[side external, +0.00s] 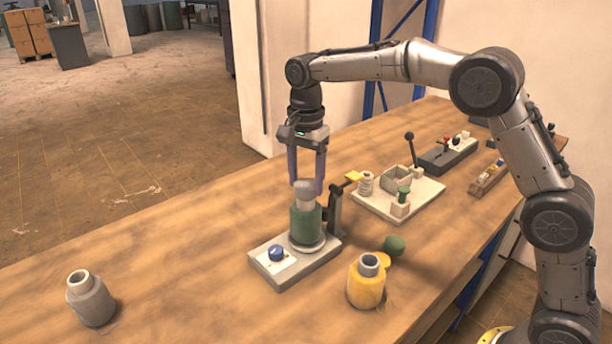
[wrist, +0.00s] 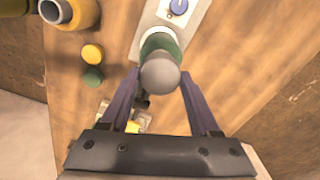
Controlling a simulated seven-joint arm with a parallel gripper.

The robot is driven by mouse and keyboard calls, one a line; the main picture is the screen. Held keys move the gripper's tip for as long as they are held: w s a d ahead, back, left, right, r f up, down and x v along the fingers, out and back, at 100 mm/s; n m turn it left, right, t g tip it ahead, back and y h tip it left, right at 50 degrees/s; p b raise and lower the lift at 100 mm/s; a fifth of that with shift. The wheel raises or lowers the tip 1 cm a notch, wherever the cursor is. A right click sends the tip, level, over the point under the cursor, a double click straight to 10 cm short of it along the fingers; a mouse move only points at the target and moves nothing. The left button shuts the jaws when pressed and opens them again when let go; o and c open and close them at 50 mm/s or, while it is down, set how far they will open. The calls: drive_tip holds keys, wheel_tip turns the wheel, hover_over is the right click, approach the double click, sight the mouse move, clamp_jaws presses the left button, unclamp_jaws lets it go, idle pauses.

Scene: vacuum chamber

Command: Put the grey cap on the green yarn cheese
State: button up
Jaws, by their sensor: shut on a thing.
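The green yarn cheese (side external: 306,224) stands upright on a grey base plate (side external: 262,273) with a blue knob (side external: 277,253). The grey cap (side external: 304,193) is at the top of the green yarn cheese, in line with it; whether it is seated or just above, I cannot tell. My gripper (side external: 307,187) points down from above and is shut on the grey cap, one finger on each side. In the wrist view, the round cap (wrist: 160,73) lies between my fingertips and covers part of the green yarn cheese (wrist: 160,43).
A black lever with a yellow handle (side external: 354,177) stands close beside the green yarn cheese. A yellow yarn cheese (side external: 365,288), yellow cap (side external: 382,260) and green cap (side external: 394,245) are at right. A grey yarn cheese (side external: 92,300) is far left. A parts tray (side external: 425,197) lies behind.

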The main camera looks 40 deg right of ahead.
drive_tip(key=shift+f, duration=1.25)
drive_tip(key=o, duration=1.4)
drive_tip(key=shift+r, duration=6.9)
